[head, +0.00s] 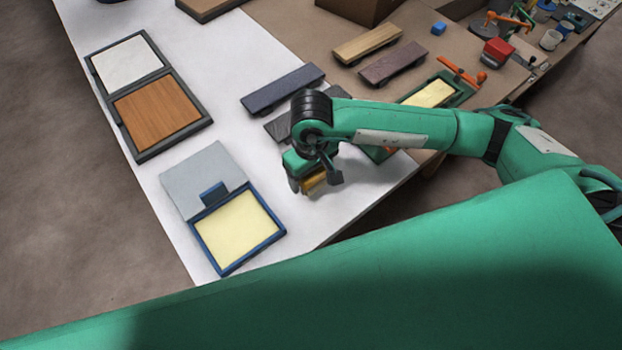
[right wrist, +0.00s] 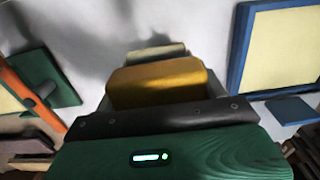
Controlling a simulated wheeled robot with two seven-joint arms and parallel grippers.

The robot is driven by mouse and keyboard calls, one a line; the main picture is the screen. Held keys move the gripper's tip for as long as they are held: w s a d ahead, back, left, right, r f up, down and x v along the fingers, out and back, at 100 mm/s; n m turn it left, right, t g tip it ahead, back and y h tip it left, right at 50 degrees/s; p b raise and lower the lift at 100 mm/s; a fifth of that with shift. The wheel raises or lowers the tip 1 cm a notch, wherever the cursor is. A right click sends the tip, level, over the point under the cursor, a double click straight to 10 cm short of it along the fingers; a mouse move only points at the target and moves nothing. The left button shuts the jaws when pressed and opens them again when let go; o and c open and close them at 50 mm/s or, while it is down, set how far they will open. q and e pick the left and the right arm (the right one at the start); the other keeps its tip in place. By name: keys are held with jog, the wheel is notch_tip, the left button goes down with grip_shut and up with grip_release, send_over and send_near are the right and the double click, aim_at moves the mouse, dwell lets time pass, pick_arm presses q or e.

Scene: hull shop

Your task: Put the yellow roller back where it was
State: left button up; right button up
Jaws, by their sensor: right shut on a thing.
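My right gripper (head: 314,180) is shut on the yellow roller (head: 316,184) above the white table top, to the right of the blue-framed tray. In the right wrist view the yellow roller (right wrist: 158,84) shows as an orange-yellow block across the jaws, with a small pale piece (right wrist: 156,52) beyond it. The roller's far side is hidden, and I cannot tell whether it touches the table. My left gripper is not in view.
The blue-framed tray (head: 196,232) has a pale yellow pad and an open grey lid. A dark case (head: 143,154) lies behind it. Dark blue (head: 283,88), tan (head: 368,45) and brown (head: 393,63) blocks lie farther back. A green tray (head: 464,89) is partly behind my right arm.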

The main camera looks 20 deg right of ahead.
notch_tip(320, 180, down, 4)
jog(key=shift+r, duration=0.2)
jog(key=shift+f, duration=0.15)
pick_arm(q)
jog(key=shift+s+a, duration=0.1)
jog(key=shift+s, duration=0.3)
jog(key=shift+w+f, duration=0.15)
pick_arm(e)
jog(key=shift+f, duration=0.15)
jog(key=o, duration=1.5)
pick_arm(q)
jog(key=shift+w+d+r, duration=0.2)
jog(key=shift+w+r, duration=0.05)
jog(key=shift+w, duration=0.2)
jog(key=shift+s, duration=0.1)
